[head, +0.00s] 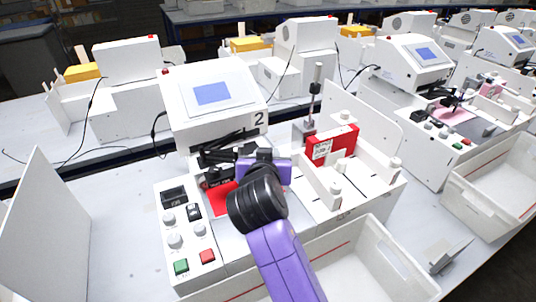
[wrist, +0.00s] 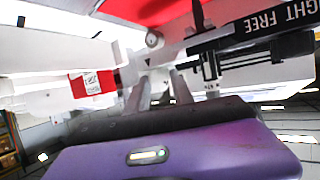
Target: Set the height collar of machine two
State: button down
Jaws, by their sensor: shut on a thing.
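Machine two (head: 214,100) is the white plotter marked "2", with a lit blue screen. Its dark pen carriage (head: 228,148) crosses above a red sheet (head: 221,198). My purple gripper (head: 232,178) is at this carriage, coming in from the front. In the wrist view its two pale fingers (wrist: 164,86) reach to the carriage parts and are shut on a small part there, the height collar as far as I can tell. The collar itself is mostly hidden by the fingers and the carriage. A black label strip (wrist: 263,27) reads "...IGHT FREE", upside down.
A control panel with a green button (head: 181,266) and a red button (head: 206,257) lies left of my arm. A red box (head: 333,146) and a thin upright post (head: 316,92) stand right. A white bin (head: 350,262) is in front. Other machines stand behind.

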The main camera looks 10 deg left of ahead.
dwell(0.3)
jog(key=c, duration=1.1)
grip_release()
jog(key=b+v, duration=0.1)
jog(key=v, duration=0.6)
jog(key=shift+s+r, duration=0.15)
jog(key=shift+s, duration=0.25)
jog(key=shift+a, duration=0.15)
